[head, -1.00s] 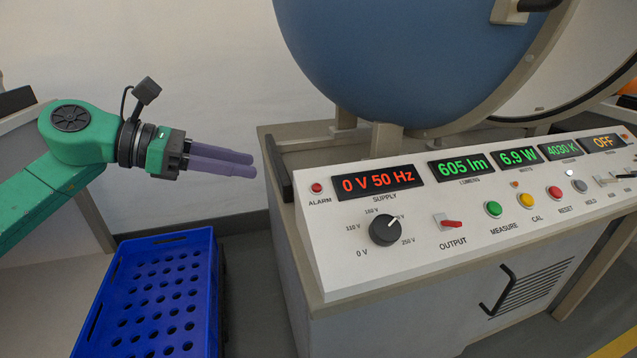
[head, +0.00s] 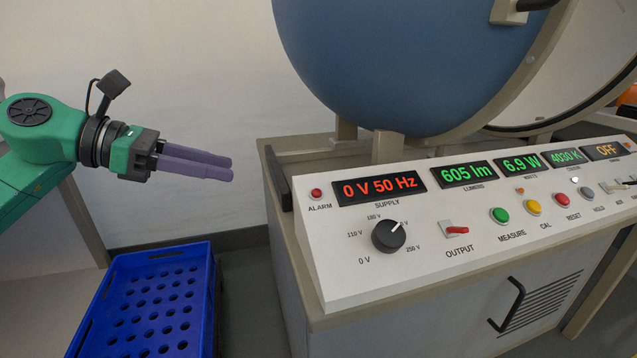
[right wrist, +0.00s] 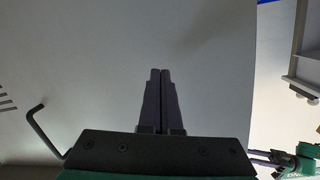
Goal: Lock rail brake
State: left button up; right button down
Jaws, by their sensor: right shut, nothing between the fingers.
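My left gripper (head: 232,170) reaches in from the left in the head view, above the blue crate and short of the console. Its two purple fingers lie close together, with no object seen between them; how far apart they are is hard to tell. My right gripper (right wrist: 160,72) shows in the right wrist view, its fingers shut together with nothing between them, in front of a plain pale surface. It is not in the head view. I cannot make out a rail brake in either view.
The console (head: 330,277) carries a dial (head: 388,235), a red output switch (head: 456,229), buttons and lit displays. A blue sphere (head: 400,60) stands behind it. A blue crate (head: 211,300) is at lower left. A dark bent handle (right wrist: 42,128) shows in the right wrist view.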

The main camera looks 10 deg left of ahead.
pick_arm(q)
jog(key=shift+s+a+r, duration=0.15)
jog(key=shift+s+a, duration=0.1)
jog(key=shift+s, duration=0.05)
pick_arm(e)
jog(key=shift+w+r+t, duration=0.5)
jog(key=shift+w+r, duration=0.4)
jog(key=shift+r, duration=0.2)
